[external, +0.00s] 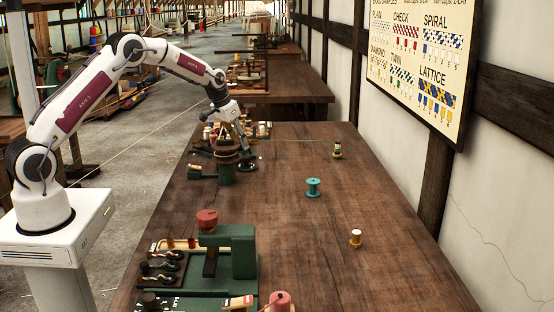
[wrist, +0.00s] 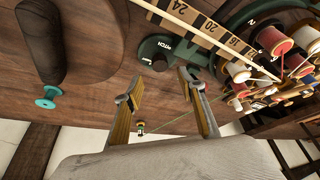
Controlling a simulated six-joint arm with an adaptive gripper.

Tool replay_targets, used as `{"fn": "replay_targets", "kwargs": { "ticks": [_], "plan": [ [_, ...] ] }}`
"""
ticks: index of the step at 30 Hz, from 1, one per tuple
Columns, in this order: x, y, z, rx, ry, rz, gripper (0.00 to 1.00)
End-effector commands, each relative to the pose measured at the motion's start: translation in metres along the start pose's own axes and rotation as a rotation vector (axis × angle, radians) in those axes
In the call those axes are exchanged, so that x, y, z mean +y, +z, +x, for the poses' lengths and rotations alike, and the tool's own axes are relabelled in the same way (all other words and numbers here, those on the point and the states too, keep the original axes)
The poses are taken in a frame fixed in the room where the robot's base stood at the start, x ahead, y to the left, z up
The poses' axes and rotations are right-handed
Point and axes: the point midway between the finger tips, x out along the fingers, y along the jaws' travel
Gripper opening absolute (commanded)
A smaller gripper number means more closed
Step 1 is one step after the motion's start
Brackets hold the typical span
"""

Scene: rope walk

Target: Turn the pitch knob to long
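In the wrist view a dark green round plate (wrist: 153,50) marked PITCH lies just beyond my fingertips. The pitch knob seems to be on this plate; I cannot make out its pointer or setting. My gripper (wrist: 160,82) is open, its two fingers apart, with no object visibly held between them. In the external view my gripper (external: 246,146) reaches down at the far machine (external: 226,174), close above a small dark green part (external: 247,163) at its right side. Whether the fingers touch the knob I cannot tell.
A numbered yellow scale (wrist: 208,26) and bobbins (wrist: 275,41) sit close to my fingers in the wrist view. A nearer green machine (external: 230,252) stands in front. The table's right side is mostly clear.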

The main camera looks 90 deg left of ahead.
Motion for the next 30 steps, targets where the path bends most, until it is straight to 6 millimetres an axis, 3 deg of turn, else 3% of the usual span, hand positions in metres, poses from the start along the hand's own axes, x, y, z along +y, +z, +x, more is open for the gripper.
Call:
{"fn": "replay_targets", "kwargs": {
  "ticks": [6,30],
  "plan": [
    [0.0,0.0,-0.012,0.0,0.0,0.0,0.4],
    [0.005,-0.001,-0.019,0.003,0.002,0.005,0.4]
  ]
}}
